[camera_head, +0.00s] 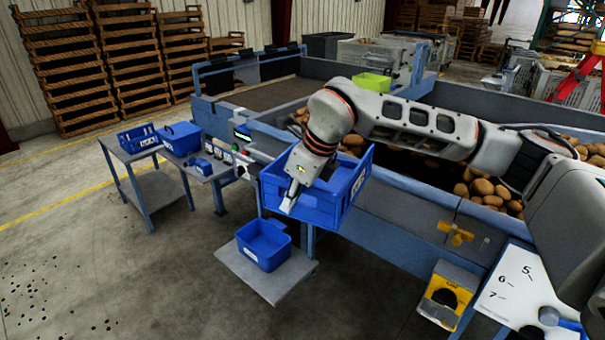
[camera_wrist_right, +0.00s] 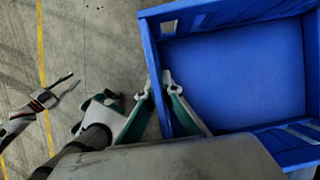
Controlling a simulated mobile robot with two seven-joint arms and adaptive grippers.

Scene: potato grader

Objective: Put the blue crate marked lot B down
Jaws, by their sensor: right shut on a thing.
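My right gripper (camera_head: 290,197) is shut on the wall of a blue crate (camera_head: 277,188). The crate hangs in the air beside the front side of the grader, above and behind a low grey platform. It looks roughly level. A white label shows on its right side, but I cannot read it. In the right wrist view, the fingers (camera_wrist_right: 168,92) pinch the near left wall of the crate (camera_wrist_right: 235,75), whose visible inside is empty. My left gripper is not visible in the head view.
The low platform (camera_head: 288,282) bears a blue bin (camera_head: 264,245). The grader's bed (camera_head: 478,190) holds many potatoes. Bare floor lies at front left.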

